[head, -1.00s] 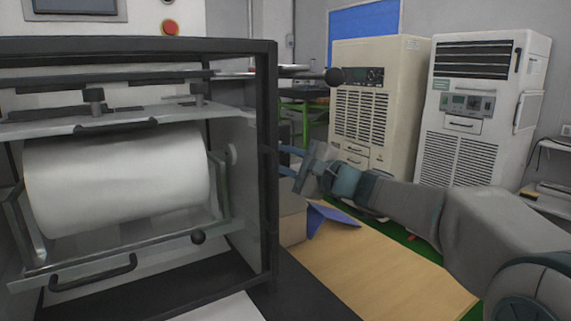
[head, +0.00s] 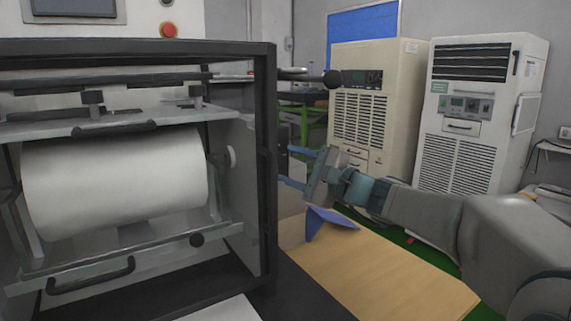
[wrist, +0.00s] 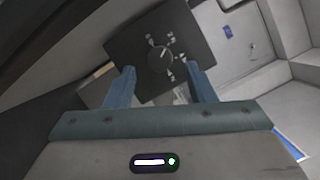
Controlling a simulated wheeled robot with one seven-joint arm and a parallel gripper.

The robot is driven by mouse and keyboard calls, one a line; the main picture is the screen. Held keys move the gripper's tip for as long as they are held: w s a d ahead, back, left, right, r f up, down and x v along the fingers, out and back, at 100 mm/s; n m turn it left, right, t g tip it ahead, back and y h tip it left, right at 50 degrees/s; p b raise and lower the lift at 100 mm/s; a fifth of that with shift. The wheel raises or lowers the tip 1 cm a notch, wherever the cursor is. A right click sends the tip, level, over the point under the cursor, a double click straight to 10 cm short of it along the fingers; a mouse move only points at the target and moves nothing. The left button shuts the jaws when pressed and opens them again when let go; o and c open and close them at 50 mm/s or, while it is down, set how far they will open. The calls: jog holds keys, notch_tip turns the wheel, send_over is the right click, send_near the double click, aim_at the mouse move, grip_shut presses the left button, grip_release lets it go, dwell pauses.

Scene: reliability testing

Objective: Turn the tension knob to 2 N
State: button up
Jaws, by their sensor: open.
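The tension knob (wrist: 160,58) shows in the wrist view as a small round dark dial with a light pointer line. It sits on a dark square plate (wrist: 190,35) with several light marks around it, too small to read. My gripper (wrist: 161,84) is open, with its two blue fingers apart just below the knob in the picture, one towards each side. The fingers do not visibly touch the knob. In the head view my gripper (head: 293,168) is beside the right side of the black-framed machine (head: 265,180). The knob is hidden there.
A white roll (head: 115,180) lies inside the machine. A wooden tabletop (head: 385,275) with a blue object (head: 328,220) lies below my arm. Two cabinets, one beige (head: 375,100) and one white (head: 475,110), stand behind.

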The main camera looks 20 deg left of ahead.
jog(key=v, duration=1.1)
jog(key=shift+d, duration=0.1)
